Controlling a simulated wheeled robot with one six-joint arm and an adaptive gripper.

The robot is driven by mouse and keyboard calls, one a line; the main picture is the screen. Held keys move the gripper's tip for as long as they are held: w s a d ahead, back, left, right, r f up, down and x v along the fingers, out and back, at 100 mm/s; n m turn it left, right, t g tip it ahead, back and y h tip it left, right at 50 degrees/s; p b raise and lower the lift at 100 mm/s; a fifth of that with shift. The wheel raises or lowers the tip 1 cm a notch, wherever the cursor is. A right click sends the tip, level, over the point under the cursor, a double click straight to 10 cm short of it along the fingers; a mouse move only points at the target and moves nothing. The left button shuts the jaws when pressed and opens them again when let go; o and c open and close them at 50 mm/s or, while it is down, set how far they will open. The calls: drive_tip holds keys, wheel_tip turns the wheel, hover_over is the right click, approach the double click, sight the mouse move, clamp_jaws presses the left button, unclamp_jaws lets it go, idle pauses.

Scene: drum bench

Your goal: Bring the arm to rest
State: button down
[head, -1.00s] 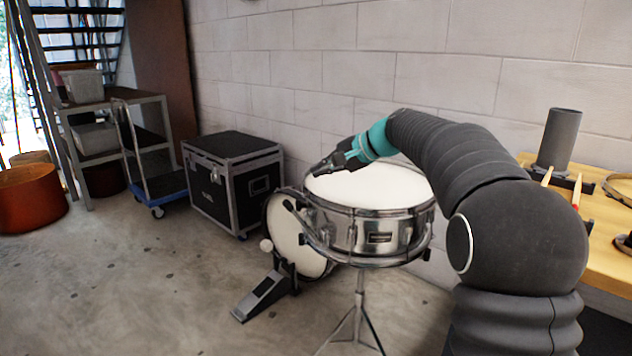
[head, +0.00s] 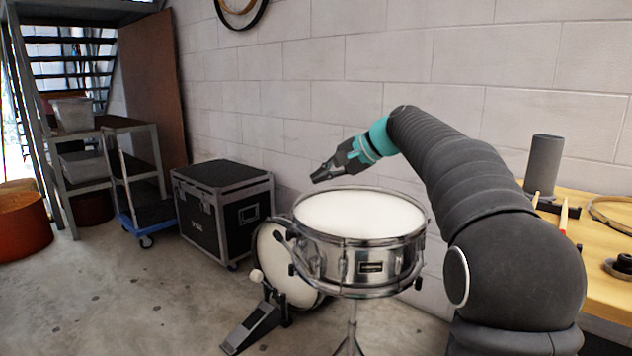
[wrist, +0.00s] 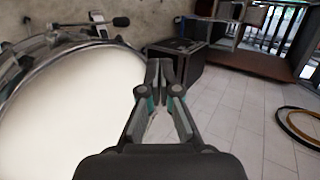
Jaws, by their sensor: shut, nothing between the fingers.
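My gripper (head: 318,178) is at the end of my raised arm, pointing left and slightly down in the head view. It is above the far left rim of the snare drum (head: 360,214), apart from it, with nothing held. In the wrist view my gripper (wrist: 159,66) shows its two fingers together at the tips. The white drum head (wrist: 75,110) fills the left of that view, beside the fingers.
A wooden bench (head: 600,262) with a dark cylinder (head: 544,165) and drumsticks stands at right. A small drum with a pedal (head: 252,325) is below the snare. A black case (head: 222,210) stands by the wall.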

drive_tip(key=s+d+f+n+h, duration=0.1)
drive_tip(key=s+d+f+h, duration=0.2)
drive_tip(key=s, duration=0.7)
drive_tip(key=s+d+f+n+h, duration=0.2)
drive_tip(key=s+f, duration=0.1)
drive_tip(key=s, duration=0.8)
drive_tip(key=s+d+f+n+h, duration=0.1)
drive_tip(key=s+d+f+h, duration=0.1)
drive_tip(key=s+d+f, duration=0.2)
drive_tip(key=s+d+f+n+h, duration=0.2)
drive_tip(key=s+d+f, duration=0.1)
drive_tip(key=s+f, duration=0.8)
drive_tip(key=s, duration=0.5)
drive_tip(key=shift+s+d+n+h, duration=0.15)
drive_tip(key=shift+d+n+h, duration=0.15)
drive_tip(key=shift+d, duration=0.05)
